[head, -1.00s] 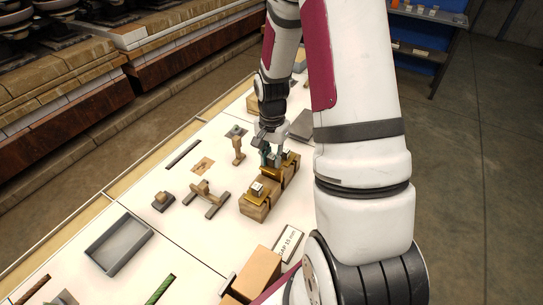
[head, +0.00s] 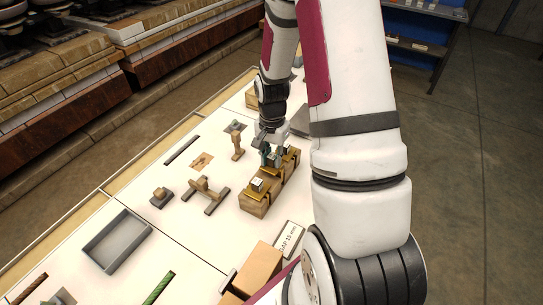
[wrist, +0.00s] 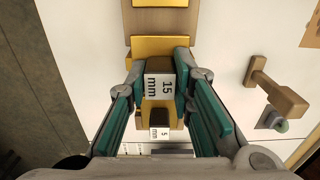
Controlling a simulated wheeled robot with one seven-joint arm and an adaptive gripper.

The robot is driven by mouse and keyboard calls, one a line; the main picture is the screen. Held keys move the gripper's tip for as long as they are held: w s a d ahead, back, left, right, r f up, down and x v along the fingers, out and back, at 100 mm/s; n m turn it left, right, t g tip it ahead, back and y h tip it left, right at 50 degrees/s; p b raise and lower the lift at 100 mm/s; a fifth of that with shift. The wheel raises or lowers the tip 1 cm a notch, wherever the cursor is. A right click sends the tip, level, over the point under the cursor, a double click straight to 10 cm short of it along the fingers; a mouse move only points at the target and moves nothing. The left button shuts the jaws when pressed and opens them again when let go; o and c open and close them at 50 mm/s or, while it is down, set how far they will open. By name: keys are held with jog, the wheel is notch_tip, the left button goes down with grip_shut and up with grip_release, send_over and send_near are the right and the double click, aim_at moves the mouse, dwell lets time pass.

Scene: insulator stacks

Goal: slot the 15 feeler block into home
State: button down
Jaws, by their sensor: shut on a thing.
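The 15 feeler block (wrist: 160,86) is labelled "15 mm" and sits between the two teal fingers of my gripper (wrist: 163,92) in the wrist view. My gripper is shut on it. In the head view my gripper (head: 271,157) is low over the far half of a wooden rack with brass-coloured slots (head: 259,203). The rack's yellow slot plates (wrist: 160,47) show under the block in the wrist view. Whether the block touches the rack or its slot is hidden by the fingers.
A smaller block labelled "5" (wrist: 160,133) stands in the rack close to the held block. A wooden peg-like piece (wrist: 275,92) stands beside the rack. A "GAP 15 mm" sign (head: 289,240), a wooden box (head: 258,268) and a grey tray (head: 117,240) are on the white table.

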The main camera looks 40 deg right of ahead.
jog(key=shift+f+b, duration=0.6)
jog(key=shift+f, duration=0.55)
jog(key=c, duration=1.3)
grip_release()
notch_tip(320, 180, up, 11)
jog(key=shift+r, duration=0.55)
